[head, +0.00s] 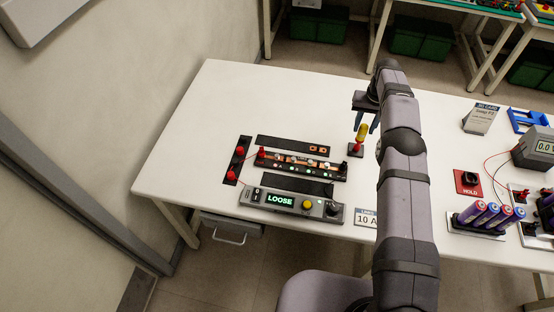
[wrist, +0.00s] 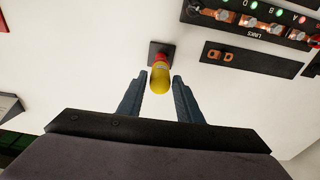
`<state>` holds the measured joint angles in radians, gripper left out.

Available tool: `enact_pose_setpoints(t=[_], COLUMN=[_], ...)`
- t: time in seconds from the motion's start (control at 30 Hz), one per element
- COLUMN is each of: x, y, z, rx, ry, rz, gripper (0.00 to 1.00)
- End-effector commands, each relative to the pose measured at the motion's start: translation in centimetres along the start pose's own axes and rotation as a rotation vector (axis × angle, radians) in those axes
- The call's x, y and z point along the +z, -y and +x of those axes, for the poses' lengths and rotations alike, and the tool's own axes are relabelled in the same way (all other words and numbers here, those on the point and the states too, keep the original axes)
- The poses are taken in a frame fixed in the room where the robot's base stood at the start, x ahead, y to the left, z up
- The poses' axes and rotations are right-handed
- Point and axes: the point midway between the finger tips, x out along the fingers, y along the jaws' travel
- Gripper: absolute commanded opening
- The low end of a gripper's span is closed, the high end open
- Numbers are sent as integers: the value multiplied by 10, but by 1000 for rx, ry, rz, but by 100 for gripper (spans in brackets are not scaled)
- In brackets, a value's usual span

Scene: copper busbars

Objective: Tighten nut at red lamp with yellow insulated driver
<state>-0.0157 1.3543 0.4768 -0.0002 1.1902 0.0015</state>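The yellow insulated driver (head: 362,132), with a red lower part, stands upright in a small dark holder (head: 355,151) on the table. In the wrist view the driver (wrist: 160,78) shows end-on between the spread fingers of my gripper (wrist: 159,80), with a gap on each side. In the head view my gripper (head: 366,116) is above and around the driver's top. The dark links board (head: 300,164) carries copper links with nuts and small lamps. In the wrist view two lamps glow green and the red lamp (wrist: 302,19) glows near the right edge. Part of the board is cut off there.
A grey unit (head: 290,203) reading LOOSE, with a yellow button, sits at the table's front. Dark strips (head: 293,146) lie beside the board, one with two copper pieces. Red plugs and wires are at its left. A red HOLD pad (head: 468,183) and batteries stand right of my arm.

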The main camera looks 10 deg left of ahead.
Motion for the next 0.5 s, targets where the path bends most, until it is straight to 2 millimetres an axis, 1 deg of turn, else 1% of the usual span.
enact_pose_setpoints(t=[0.17,0.2,0.27,0.3,0.33,0.5], x=[0,0,0,0,0,0], y=[0,0,0,0,0,0], z=[0,0,0,0,0,-1], rx=[0,0,0,0,0,0], ry=[0,0,0,0,0,-1], rz=[0,0,0,0,0,0], gripper=[32,30,15,6,0,0])
